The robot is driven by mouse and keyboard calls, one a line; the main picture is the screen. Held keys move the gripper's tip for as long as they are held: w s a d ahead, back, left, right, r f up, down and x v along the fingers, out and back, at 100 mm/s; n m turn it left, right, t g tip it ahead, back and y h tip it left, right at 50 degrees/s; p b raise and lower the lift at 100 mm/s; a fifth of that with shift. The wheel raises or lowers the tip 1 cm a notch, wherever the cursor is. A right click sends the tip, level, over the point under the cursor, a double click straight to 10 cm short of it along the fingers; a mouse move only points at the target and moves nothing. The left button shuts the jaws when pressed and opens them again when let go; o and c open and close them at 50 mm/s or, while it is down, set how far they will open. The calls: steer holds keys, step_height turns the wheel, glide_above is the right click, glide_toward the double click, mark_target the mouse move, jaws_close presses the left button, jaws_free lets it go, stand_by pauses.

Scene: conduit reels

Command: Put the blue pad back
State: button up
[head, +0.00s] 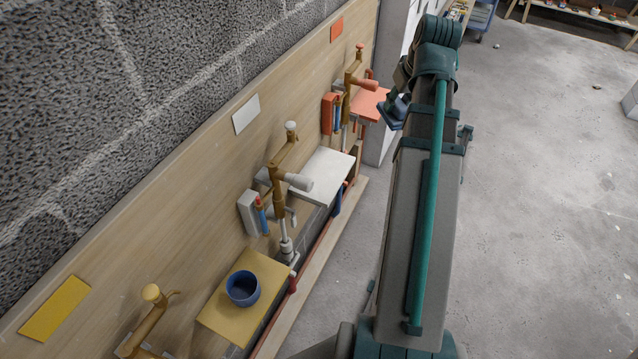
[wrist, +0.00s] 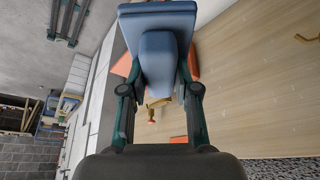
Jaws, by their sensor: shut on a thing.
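The blue pad (wrist: 157,28) fills the top middle of the wrist view, a flat plate with a thicker rounded block (wrist: 160,62) on its near side. My gripper (wrist: 158,75) is shut on this block, one dark green finger on each side. In the head view, my gripper (head: 397,104) is at the far end of my arm, right of the orange shelf (head: 366,103). The dark blue pad (head: 390,117) shows small there, held in the air and apart from the shelf. My arm hides part of the area behind it.
A wooden board along the wall carries white (head: 322,176) and yellow (head: 243,300) shelves with brass-coloured fittings. A blue cup (head: 242,289) stands on the yellow shelf. Orange (head: 337,29), white (head: 246,114) and yellow (head: 54,309) plates mark the board. The floor on the right is mostly clear.

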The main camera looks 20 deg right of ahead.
steer(key=a+f+n+y+b, duration=0.2)
steer(key=a+f+n+y, duration=0.2)
steer(key=a+f+n, duration=0.75)
steer(key=shift+m+g, duration=0.5)
steer(key=shift+m, duration=0.45)
steer(key=w+f, duration=0.4)
steer(key=w+f+p, duration=0.1)
steer(key=w+f, duration=0.3)
steer(key=w+a+f+p, duration=0.1)
steer(key=w+f, duration=0.3)
steer(key=shift+w+f, duration=0.25)
steer(key=shift+f, duration=0.05)
steer(key=shift+w+f, duration=0.45)
steer(key=shift+f, duration=0.05)
steer(key=shift+w+f+p, duration=0.15)
steer(key=shift+f+p, duration=0.25)
steer(key=shift+f, duration=1.4)
steer(key=shift+f, duration=0.2)
steer(key=o, duration=1)
